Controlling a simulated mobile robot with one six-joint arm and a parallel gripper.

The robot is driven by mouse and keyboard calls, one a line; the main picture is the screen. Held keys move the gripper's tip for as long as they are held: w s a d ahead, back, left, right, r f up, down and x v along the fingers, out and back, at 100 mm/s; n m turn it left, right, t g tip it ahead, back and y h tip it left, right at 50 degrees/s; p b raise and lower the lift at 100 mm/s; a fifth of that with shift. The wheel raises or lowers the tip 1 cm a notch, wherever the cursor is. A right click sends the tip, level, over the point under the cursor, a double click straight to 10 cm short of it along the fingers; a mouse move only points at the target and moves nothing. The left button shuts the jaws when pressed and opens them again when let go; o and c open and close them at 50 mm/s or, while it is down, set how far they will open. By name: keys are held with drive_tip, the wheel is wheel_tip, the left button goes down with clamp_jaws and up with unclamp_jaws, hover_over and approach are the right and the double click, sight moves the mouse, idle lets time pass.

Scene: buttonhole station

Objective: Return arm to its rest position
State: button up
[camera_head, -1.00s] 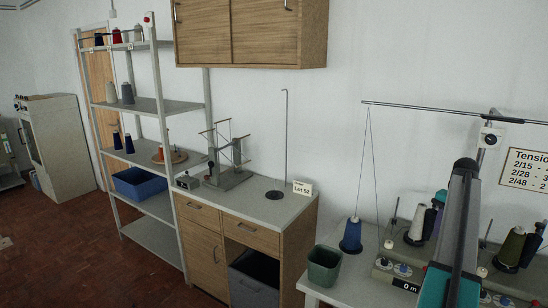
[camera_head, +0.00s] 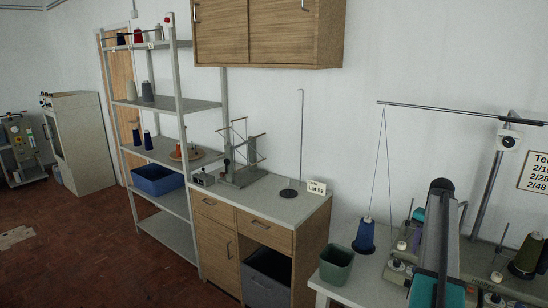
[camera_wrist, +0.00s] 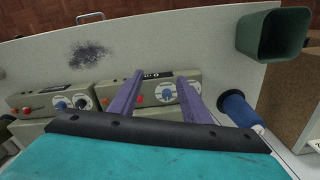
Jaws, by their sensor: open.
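My gripper (camera_wrist: 158,82) shows in the wrist view as two purple fingers spread apart with nothing held between them. Behind them is a beige control box (camera_wrist: 130,100) with knobs and dials; I cannot tell the distance. My arm rises at the right of the head view, in front of the winding table (camera_head: 350,289). The gripper itself cannot be made out there.
A blue yarn cone (camera_head: 364,237) and a green bin (camera_head: 336,264) stand on the table, left of my arm. A thin rod (camera_head: 440,110) runs above. The wooden cabinet (camera_head: 262,225) and shelf rack (camera_head: 165,155) are further left. Floor is open at lower left.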

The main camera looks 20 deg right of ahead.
drive_tip(key=w+a+f+n, duration=0.25)
drive_tip(key=a+f, duration=0.25)
drive_tip(key=a, duration=0.5)
drive_tip(key=w+a+f+n, duration=0.25)
drive_tip(key=a+f, duration=0.25)
drive_tip(key=a, duration=0.5)
drive_tip(key=w+a+f+n, duration=0.1)
drive_tip(key=w+a+f, duration=0.2)
drive_tip(key=a+f, duration=0.5)
drive_tip(key=s+a+f+n, duration=0.3)
drive_tip(key=a, duration=0.8)
drive_tip(key=s+a+f+n, duration=0.2)
drive_tip(key=s+a+f, duration=0.1)
drive_tip(key=a, duration=0.7)
drive_tip(key=s+a+f+n, duration=0.3)
drive_tip(key=a, duration=0.8)
drive_tip(key=s+f+g+b, duration=0.6)
drive_tip(key=s+f+b, duration=0.4)
drive_tip(key=s+f, duration=1.6)
wheel_tip(320, 180, down, 2)
drive_tip(key=shift+f, duration=0.25)
